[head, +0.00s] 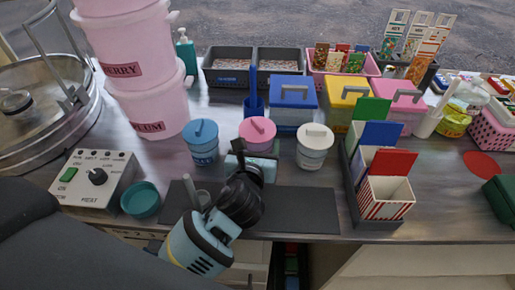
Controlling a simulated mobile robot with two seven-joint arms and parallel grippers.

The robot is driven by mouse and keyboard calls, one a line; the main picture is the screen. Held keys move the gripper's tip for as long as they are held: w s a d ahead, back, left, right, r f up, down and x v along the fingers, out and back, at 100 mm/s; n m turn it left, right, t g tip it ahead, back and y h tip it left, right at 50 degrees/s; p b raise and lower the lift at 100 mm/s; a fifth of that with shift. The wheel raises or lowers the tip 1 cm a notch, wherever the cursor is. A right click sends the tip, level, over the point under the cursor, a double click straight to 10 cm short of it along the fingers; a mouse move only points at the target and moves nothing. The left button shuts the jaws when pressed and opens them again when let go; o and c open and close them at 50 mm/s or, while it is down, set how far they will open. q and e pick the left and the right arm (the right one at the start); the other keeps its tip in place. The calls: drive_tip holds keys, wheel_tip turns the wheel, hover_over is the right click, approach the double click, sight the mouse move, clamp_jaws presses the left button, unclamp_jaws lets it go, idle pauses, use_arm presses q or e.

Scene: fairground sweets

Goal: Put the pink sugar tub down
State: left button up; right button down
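The pink sugar tub (258,132) has a round pink lid with a handle. In the head view it is in the middle, between a blue-lidded tub (203,140) and a white-lidded tub (313,145). My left gripper (250,160) is at the near side of the pink tub and appears shut on its body. The gripper hides the tub's lower part, and the fingertips are mostly hidden, so I cannot tell whether the base touches the counter. My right gripper is not in view.
A dark mat (298,210) lies in front, mostly bare on the right. A rack of striped cartons (387,197) stands right. Behind are a blue holder (253,106) and a blue-lidded box (293,95). A teal bowl (140,199), control box (97,180) and big pink tubs (150,105) are left.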

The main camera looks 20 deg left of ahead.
use_arm(q)
drive_tip(key=shift+f, duration=0.45)
drive_tip(key=shift+r, duration=0.1)
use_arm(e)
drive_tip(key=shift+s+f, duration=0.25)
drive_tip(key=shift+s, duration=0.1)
use_arm(q)
drive_tip(key=o, duration=0.4)
drive_tip(key=shift+f, duration=0.3)
drive_tip(key=o, duration=0.4)
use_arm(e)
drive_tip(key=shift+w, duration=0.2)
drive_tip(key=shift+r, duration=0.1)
